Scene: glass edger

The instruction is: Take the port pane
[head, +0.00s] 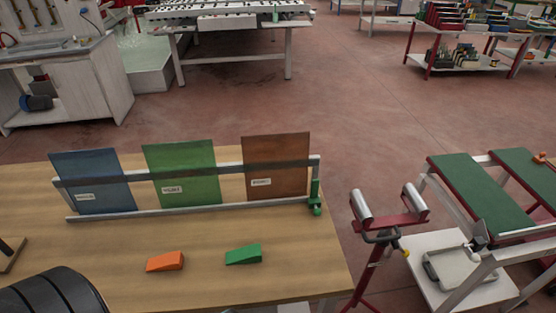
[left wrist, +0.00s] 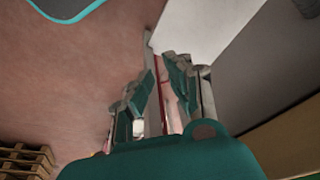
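Three glass panes stand side by side in a metal rack (head: 190,208) on a wooden table in the head view. The left pane is blue (head: 85,165), the middle one green (head: 180,158) and the right one reddish brown (head: 277,152). Each has a small white label too blurred to read surely. My left gripper (left wrist: 161,92) shows in the left wrist view, with its fingers apart and nothing between them. It does not show in the head view, and no pane shows in the left wrist view. My right gripper is in neither view.
An orange wedge (head: 165,262) and a green wedge (head: 243,254) lie on the wooden table (head: 210,285) before the rack. A red roller stand (head: 378,240) and green-topped supports (head: 480,190) stand to the right. Open floor (head: 350,110) lies behind the table.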

